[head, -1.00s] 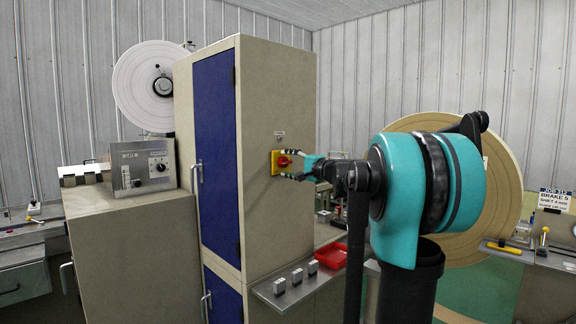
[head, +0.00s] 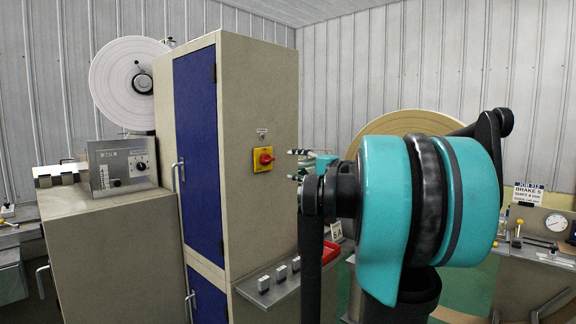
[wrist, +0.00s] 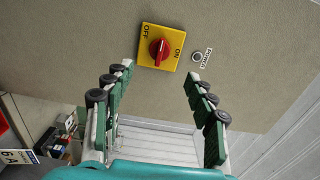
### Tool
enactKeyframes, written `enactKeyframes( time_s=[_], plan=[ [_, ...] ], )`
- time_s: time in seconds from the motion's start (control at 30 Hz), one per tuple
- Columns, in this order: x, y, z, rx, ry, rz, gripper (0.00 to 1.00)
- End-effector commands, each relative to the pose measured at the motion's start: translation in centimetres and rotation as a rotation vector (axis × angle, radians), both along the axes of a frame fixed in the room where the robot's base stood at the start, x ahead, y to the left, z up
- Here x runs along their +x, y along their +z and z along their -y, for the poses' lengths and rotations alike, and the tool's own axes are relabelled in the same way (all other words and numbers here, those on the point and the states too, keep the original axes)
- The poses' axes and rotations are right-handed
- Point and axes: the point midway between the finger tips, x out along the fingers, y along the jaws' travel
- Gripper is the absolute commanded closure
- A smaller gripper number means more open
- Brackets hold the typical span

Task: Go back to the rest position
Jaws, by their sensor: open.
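My gripper (head: 300,164) is open and empty, to the right of the cabinet's side face in the head view and apart from it. In the wrist view my gripper (wrist: 160,98) shows its two green-padded fingers spread wide. A red rotary switch (head: 265,157) on a yellow plate sits on the beige side of the tall cabinet (head: 240,105). In the wrist view the red knob (wrist: 158,49) lies beyond the fingertips, between the words OFF and ON, and nothing touches it. My forearm hides part of what lies behind it.
A shelf with several small switches (head: 279,272) juts from the cabinet below. A red tray (head: 330,252) lies beside my arm. A control box (head: 122,165) stands at left. A large tan disc (head: 400,123) is behind my arm, and a workbench (head: 530,262) stands at right.

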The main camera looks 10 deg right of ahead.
Motion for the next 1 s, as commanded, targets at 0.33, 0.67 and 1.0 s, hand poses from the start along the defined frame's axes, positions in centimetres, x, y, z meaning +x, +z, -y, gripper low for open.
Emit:
enactKeyframes(
  time_s=[0.33,0.67,1.0],
  plan=[
    [-0.2,0.0,0.1,-0.001,0.001,0.000,0.44],
    [-4.5,-11.1,-5.6,-0.271,0.110,-0.110,0.44],
    [-16.2,-31.2,-9.4,-0.828,0.302,-0.291,0.44]
  ],
)
